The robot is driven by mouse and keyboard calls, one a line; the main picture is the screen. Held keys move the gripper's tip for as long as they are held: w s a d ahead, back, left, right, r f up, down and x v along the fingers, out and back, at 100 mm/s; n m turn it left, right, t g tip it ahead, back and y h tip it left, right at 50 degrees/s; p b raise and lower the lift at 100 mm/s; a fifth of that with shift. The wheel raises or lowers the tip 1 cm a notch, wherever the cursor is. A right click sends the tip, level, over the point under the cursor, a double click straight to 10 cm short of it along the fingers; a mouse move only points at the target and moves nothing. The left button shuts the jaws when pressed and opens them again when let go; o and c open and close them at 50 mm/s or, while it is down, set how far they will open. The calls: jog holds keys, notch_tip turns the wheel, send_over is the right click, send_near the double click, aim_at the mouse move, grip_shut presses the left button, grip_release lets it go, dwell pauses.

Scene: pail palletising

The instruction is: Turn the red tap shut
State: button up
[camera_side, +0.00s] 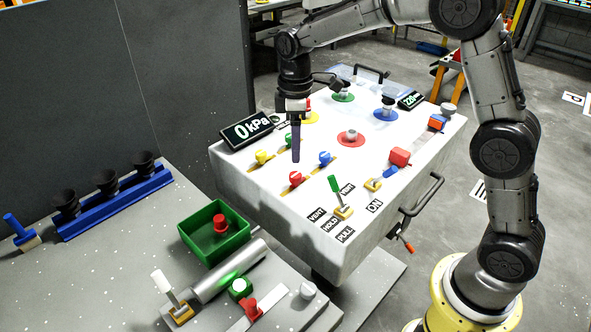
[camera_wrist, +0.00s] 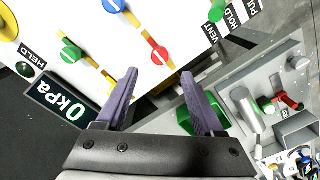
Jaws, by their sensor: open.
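The red tap (camera_side: 296,178) sits on a short yellow-orange strip near the front left edge of the white panel top (camera_side: 345,185). In the wrist view the red tap (camera_wrist: 158,54) lies ahead of the fingertips, about midway between them. My gripper (camera_side: 296,158) points down, above the red tap and apparently clear of it. In the wrist view my gripper (camera_wrist: 158,73) has its two fingers spread with nothing between them. The turn of the tap's handle is hard to read.
A blue tap (camera_side: 325,158) and a yellow tap (camera_side: 262,157) stand close by. A 0 kPa display (camera_side: 248,131) is at the panel's left. A green-handled lever (camera_side: 336,190) rises to the right. A green bin (camera_side: 214,236) with a red object stands lower left.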

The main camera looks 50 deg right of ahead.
aim_at(295, 175)
notch_tip(295, 175, down, 8)
jog(key=shift+f, duration=0.1)
dwell(0.4)
grip_shut()
